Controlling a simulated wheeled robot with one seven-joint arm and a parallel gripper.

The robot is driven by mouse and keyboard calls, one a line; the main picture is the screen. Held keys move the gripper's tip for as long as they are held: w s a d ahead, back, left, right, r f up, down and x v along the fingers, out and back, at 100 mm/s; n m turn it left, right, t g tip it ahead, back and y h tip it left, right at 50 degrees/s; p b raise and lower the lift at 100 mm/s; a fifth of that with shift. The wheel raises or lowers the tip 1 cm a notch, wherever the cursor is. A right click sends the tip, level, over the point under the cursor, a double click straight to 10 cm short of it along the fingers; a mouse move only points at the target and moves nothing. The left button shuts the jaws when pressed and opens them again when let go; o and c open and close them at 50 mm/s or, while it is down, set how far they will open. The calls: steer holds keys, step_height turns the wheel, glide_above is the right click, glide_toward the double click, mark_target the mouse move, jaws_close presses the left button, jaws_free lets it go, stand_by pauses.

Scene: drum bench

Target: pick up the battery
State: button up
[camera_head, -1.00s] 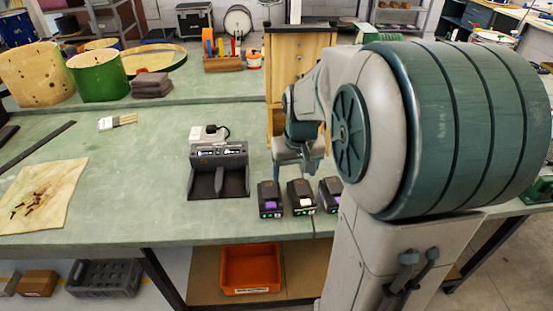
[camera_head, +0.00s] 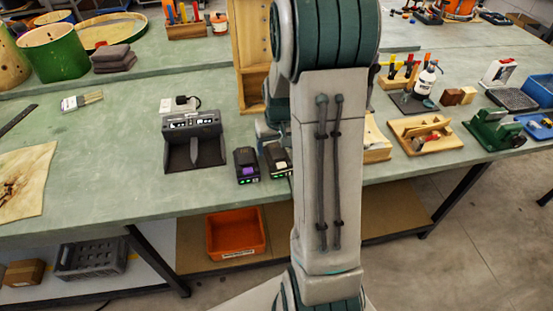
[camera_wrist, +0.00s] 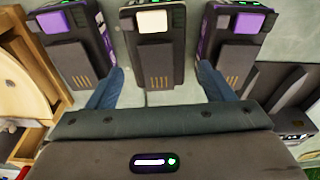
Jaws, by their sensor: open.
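Three dark batteries stand in a row on the bench. In the wrist view, the middle battery (camera_wrist: 156,40) has a white patch, with a purple-patched battery on the left (camera_wrist: 75,40) and another on the right (camera_wrist: 235,35). My gripper (camera_wrist: 160,68) is open, its blue fingers on either side of the middle battery's near end; I cannot tell their height or whether they touch. In the head view, one purple battery (camera_head: 246,165) and the white one (camera_head: 277,160) show beside my arm.
A dark charger (camera_head: 193,150) stands left of the batteries. A wooden cabinet (camera_head: 250,60) rises behind them. Wooden tools and a green vice (camera_head: 493,130) are to the right. An orange bin (camera_head: 235,232) is on the shelf below.

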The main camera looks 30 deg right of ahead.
mark_target(277, 153)
steer(key=shift+d+f+p, duration=0.2)
steer(key=shift+f+p, duration=0.25)
steer(key=shift+f, duration=2.05)
steer(key=c, duration=0.8)
steer(key=shift+c, duration=0.5)
steer(key=shift+r, duration=0.1)
steer(key=shift+r, duration=0.4)
step_height(277, 153, up, 3)
steer(key=shift+d+r+b, duration=0.15)
steer(key=shift+r+b, duration=0.05)
steer(key=shift+b, duration=0.3)
steer(key=w+d+r+b, duration=0.1)
steer(key=w+d+r, duration=0.1)
steer(key=d+r, duration=0.4)
steer(key=d, duration=0.5)
steer(key=shift+w+r, duration=0.2)
steer(key=shift+r, duration=0.15)
